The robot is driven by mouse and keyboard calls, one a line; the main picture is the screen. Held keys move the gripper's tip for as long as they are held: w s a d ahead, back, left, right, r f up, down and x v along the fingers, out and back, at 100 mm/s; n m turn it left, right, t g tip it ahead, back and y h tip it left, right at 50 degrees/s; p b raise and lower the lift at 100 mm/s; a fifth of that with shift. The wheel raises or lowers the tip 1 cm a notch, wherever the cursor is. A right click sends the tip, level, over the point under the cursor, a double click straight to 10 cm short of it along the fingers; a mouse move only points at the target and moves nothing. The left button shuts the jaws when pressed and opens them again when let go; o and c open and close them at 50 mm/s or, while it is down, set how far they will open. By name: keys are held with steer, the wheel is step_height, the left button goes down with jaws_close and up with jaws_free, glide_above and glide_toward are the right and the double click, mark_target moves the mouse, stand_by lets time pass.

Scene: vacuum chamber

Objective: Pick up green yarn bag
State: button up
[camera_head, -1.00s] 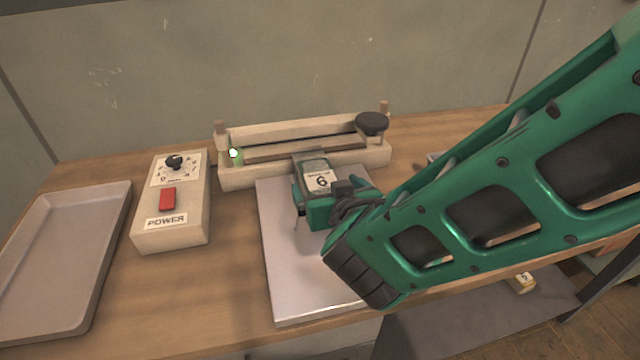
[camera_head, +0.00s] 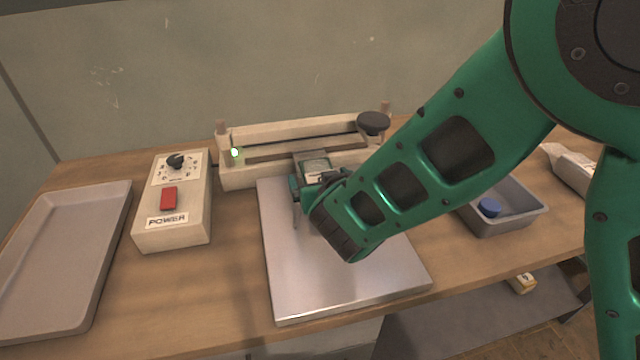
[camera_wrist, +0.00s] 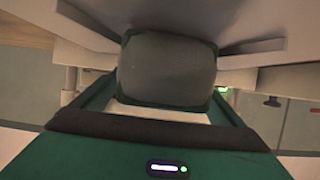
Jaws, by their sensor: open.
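I cannot make out a green yarn bag for certain in either view. My gripper (camera_head: 312,178) is open at the back of the metal plate (camera_head: 345,280), close in front of the pale sealing bar machine (camera_head: 240,177). Its green housing and my arm hide the area around the jaws. In the wrist view, a dark grey rounded shape (camera_wrist: 168,68) with a green edge fills the middle; I cannot tell what it is. No object is visibly held.
A power box (camera_head: 172,200) with a red switch and a grey tray (camera_head: 112,215) are at left. A grey bin (camera_head: 530,209) holding a blue item (camera_head: 489,207) is at right, with a pale object (camera_head: 575,168) beyond it. Wood between box and plate is clear.

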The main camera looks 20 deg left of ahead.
steer(key=c, duration=1.4)
steer(key=shift+c, duration=0.4)
steer(key=shift+r, duration=0.15)
